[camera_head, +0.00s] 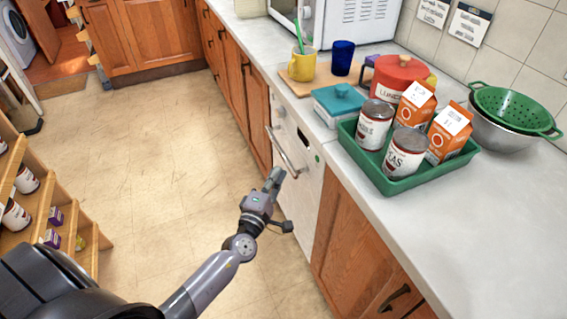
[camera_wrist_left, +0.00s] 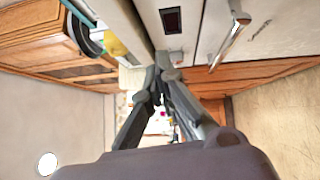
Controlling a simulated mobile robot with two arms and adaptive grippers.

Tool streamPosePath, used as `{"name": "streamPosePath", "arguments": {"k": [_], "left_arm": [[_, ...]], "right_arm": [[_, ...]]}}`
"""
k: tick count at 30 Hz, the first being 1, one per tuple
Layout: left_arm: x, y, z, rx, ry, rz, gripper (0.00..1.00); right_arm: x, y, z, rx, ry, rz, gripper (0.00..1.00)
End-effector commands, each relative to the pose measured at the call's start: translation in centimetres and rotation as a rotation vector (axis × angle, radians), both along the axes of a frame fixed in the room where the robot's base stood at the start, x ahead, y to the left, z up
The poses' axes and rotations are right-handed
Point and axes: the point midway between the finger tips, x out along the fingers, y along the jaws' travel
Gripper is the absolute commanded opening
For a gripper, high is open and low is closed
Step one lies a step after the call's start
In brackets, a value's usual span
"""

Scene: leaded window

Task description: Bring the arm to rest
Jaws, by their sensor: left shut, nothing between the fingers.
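My left gripper (camera_head: 274,178) is in front of the white dishwasher door, to the left of the counter edge in the head view. It is shut and empty. Its arm comes in from the lower left and is stretched out over the floor. In the left wrist view the two fingers (camera_wrist_left: 163,68) run together towards the top, with nothing held between them. The dishwasher handle (camera_head: 285,152) is close to the fingertips in the head view; I cannot tell whether they touch. My right gripper is not in either view.
A green tray (camera_head: 388,185) with cans and orange cartons stands on the counter (camera_head: 480,225). Beside it are a teal box (camera_head: 338,102), a yellow mug (camera_head: 302,65), a blue cup (camera_head: 343,57) and a colander (camera_head: 515,108). Shelves (camera_head: 88,235) with cans stand at left. The floor between is clear.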

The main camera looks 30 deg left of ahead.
Motion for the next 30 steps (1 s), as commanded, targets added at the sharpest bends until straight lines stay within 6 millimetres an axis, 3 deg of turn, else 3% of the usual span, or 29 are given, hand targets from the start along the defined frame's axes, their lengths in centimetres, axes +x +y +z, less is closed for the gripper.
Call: {"name": "streamPosePath", "arguments": {"k": [7, 11, 14, 18, 20, 24, 26, 30], "left_arm": [[-0.5, 0.0, -0.2, -0.013, 0.005, 0.001, 0.0], [-1.0, 0.4, -3.6, -0.2, 0.065, 0.013, 0.0], [-2.4, 0.9, -9.3, -0.537, 0.155, 0.064, 0.0], [-6.5, 1.4, -19.2, -1.144, 0.268, 0.248, 0.0], [-8.8, 1.4, -23.2, -1.4, 0.288, 0.366, 0.0], [-15.6, 1.0, -31.6, -1.958, 0.242, 0.724, 0.0], [-19.0, 0.6, -34.8, -2.174, 0.171, 0.911, 0.0], [-27.8, -0.6, -41.0, -2.587, -0.164, 1.412, 0.0]], "right_arm": [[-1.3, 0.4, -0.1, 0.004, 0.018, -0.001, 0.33], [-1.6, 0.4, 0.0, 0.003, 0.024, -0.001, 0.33], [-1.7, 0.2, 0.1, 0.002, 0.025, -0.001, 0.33], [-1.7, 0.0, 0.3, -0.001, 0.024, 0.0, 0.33], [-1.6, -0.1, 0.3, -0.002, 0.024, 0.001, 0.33], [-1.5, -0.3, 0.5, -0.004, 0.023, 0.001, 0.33], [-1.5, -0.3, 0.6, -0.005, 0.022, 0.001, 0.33], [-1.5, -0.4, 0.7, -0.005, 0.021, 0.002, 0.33]]}}
